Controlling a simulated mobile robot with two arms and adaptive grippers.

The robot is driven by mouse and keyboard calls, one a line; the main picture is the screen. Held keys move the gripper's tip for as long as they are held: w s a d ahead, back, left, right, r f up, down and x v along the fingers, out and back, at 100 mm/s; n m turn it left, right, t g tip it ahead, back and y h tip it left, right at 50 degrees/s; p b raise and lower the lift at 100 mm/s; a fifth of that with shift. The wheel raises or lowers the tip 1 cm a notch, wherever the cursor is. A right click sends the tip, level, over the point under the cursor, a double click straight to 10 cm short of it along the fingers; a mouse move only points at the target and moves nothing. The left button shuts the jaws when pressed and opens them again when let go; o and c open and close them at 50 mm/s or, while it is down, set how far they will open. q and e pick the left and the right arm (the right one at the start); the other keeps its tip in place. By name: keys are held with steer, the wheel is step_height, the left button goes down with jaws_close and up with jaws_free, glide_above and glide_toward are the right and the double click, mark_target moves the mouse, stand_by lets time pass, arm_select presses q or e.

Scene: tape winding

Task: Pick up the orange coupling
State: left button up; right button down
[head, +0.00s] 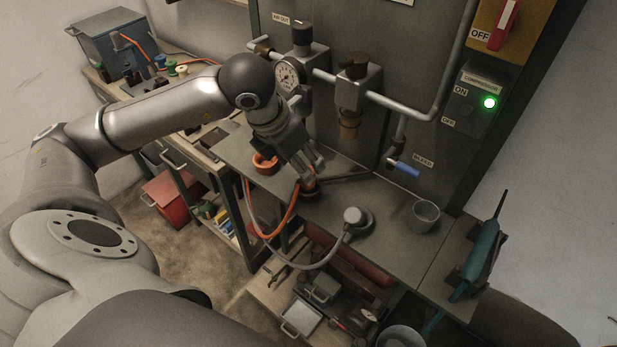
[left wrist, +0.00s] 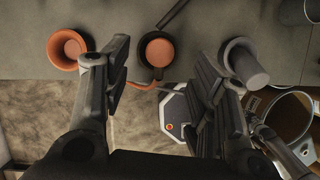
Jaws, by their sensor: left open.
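The orange coupling (left wrist: 158,51) stands in a dark round holder on the bench edge, with an orange hose (left wrist: 143,86) leaving it. In the head view the coupling is mostly hidden behind my left gripper (head: 310,172); the dark holder (head: 309,187) shows below the fingers. In the left wrist view my left gripper (left wrist: 162,58) is open, one finger on each side of the coupling in the picture. I cannot tell whether the fingers touch it. My right gripper is in neither view.
An empty orange cup (head: 265,164) is left of the coupling. A grey coupling (head: 354,216) with a grey hose (head: 300,267) stands to the right. A grey cup (head: 424,215) and a teal tool (head: 481,257) are farther right. A panel with pipes and a gauge (head: 288,75) rises behind.

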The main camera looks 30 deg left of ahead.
mark_target(305, 189)
arm_select(q)
steer(key=p+x, duration=0.2)
steer(key=x, duration=0.3)
steer(key=shift+f, duration=0.25)
steer(key=shift+w+f, duration=0.2)
steer(key=shift+f, duration=0.05)
steer(key=c, duration=1.1)
steer(key=shift+c, duration=0.3)
steer(key=shift+r, duration=0.15)
